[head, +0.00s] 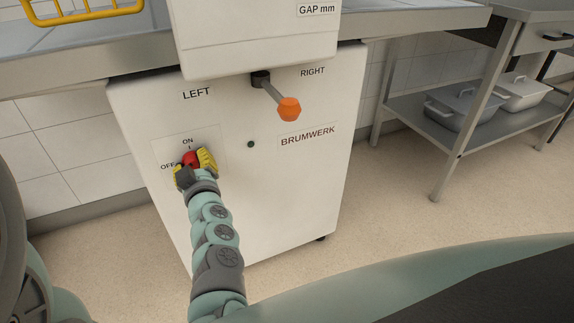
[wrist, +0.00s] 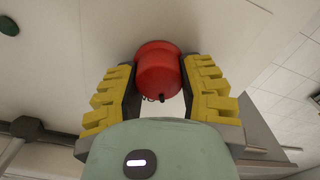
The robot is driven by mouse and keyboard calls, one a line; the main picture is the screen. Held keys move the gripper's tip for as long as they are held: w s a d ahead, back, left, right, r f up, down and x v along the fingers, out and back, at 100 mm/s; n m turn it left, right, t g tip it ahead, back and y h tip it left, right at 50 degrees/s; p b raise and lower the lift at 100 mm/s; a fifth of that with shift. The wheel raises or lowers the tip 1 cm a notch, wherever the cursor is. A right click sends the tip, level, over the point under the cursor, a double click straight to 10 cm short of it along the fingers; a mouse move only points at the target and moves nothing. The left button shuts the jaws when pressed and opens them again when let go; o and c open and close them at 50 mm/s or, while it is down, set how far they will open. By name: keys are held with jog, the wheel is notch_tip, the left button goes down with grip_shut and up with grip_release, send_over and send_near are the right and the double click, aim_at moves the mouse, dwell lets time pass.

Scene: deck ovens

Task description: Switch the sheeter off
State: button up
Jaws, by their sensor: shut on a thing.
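The sheeter (head: 275,190) is a white cabinet with a BRUMWERK label. Its red rotary switch (head: 190,158) sits on the left of the front panel, with ON marked above it and OFF to its left. In the wrist view the red knob (wrist: 158,72) stands between the two yellow-padded fingers. My gripper (head: 194,164) is at the panel, shut on this knob; it also shows in the wrist view (wrist: 160,85). The knob's pointer position is hard to tell, as the fingers partly cover it.
A lever with an orange knob (head: 289,108) sticks out between the LEFT and RIGHT labels. A small dark green button or lamp (head: 251,144) is right of the switch. A steel rack (head: 400,108) with lidded containers stands at right. The floor between is clear.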

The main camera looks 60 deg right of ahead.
jog(key=n+b, duration=0.1)
jog(key=n, duration=0.1)
jog(key=n+b, duration=0.1)
jog(key=n, duration=0.1)
jog(key=n+b, duration=0.1)
jog(key=n, duration=0.1)
jog(key=shift+f+n+b, duration=0.3)
jog(key=shift+f, duration=0.05)
jog(key=n+b, duration=0.3)
jog(key=n, duration=0.3)
dwell(0.4)
jog(key=o, duration=1.2)
jog(key=shift+w+r, duration=0.1)
jog(key=shift+a, duration=0.1)
jog(key=shift+v, duration=6.05)
